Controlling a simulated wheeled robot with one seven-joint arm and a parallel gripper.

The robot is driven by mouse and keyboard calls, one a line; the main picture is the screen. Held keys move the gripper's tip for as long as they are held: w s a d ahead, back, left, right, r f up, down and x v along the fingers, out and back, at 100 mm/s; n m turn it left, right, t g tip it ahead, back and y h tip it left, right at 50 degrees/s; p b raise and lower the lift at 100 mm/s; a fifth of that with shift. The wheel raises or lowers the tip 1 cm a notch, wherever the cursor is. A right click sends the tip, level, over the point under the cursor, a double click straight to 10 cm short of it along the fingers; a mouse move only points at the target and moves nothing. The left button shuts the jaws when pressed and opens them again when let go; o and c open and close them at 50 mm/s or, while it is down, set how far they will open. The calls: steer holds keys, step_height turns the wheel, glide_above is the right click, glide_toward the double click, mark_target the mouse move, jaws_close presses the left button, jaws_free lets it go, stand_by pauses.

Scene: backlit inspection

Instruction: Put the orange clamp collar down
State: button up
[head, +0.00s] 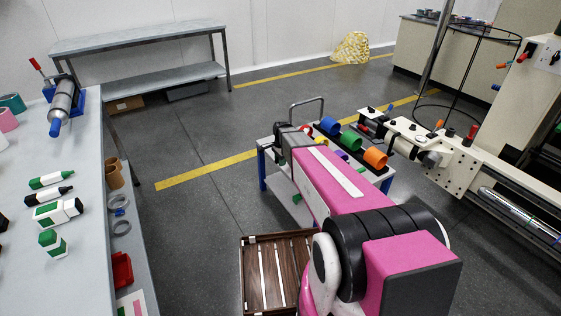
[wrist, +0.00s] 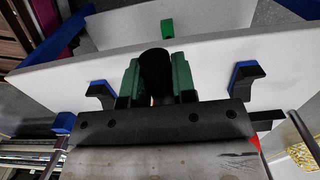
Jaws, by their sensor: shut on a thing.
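My gripper (wrist: 156,80) is shut on a dark cylinder (wrist: 155,66), which stands between two green finger pads in the wrist view. The held thing looks black, and I cannot make out orange on it. Its lower part is hidden by the gripper. In the head view my gripper (head: 282,144) is a dark shape at the cart's left end, and what it holds cannot be told there. An orange cylinder (head: 375,158) lies on the cart top at the right; I cannot tell if it is a clamp collar.
The white cart (head: 264,143) has blue legs and a lower shelf with a green block (wrist: 167,28). Blue and green cylinders (head: 348,140) share its top. A slatted crate (head: 248,270) stands in front. A bench (head: 90,230) is at the left, a cream machine (head: 470,165) at the right.

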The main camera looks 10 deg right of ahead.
steer(key=o, duration=0.9)
step_height(320, 180, up, 12)
steer(key=s+d+n, duration=0.1)
steer(key=s+n, duration=0.3)
steer(key=s, duration=0.4)
steer(key=s+d+f+n, duration=0.1)
steer(key=s+n, duration=0.4)
steer(key=s, duration=0.3)
steer(key=s+d+f+n, duration=0.1)
steer(key=s+n, duration=0.3)
steer(key=s, duration=0.4)
steer(key=shift+s+d+h, duration=0.25)
steer(key=shift+s+h, duration=0.05)
